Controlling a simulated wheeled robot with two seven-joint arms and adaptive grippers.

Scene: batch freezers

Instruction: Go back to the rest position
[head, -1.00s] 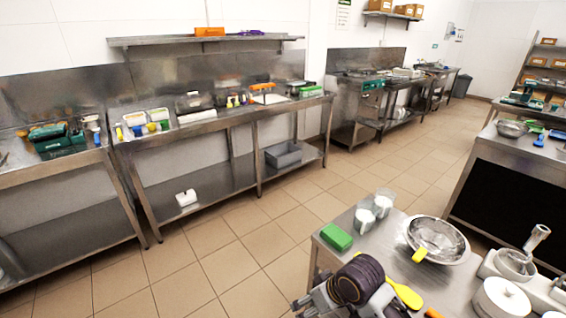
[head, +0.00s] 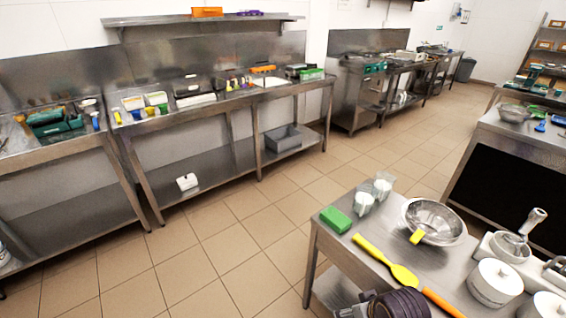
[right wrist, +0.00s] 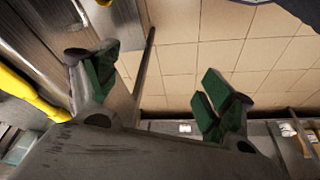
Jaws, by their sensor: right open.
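My right gripper (right wrist: 155,95) is open in the right wrist view, its two green-padded fingers wide apart with nothing between them. Tiled floor and a table edge show beyond the fingers. In the head view only a dark part of my arm shows at the bottom edge, by the near corner of the steel table (head: 325,235). My left gripper is not in view.
The near table holds a green block (head: 336,219), a yellow spatula (head: 385,258), a metal bowl (head: 434,222), two clear cups and white tubs (head: 495,283). Steel benches (head: 190,115) line the wall. The tiled floor (head: 215,245) between is clear.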

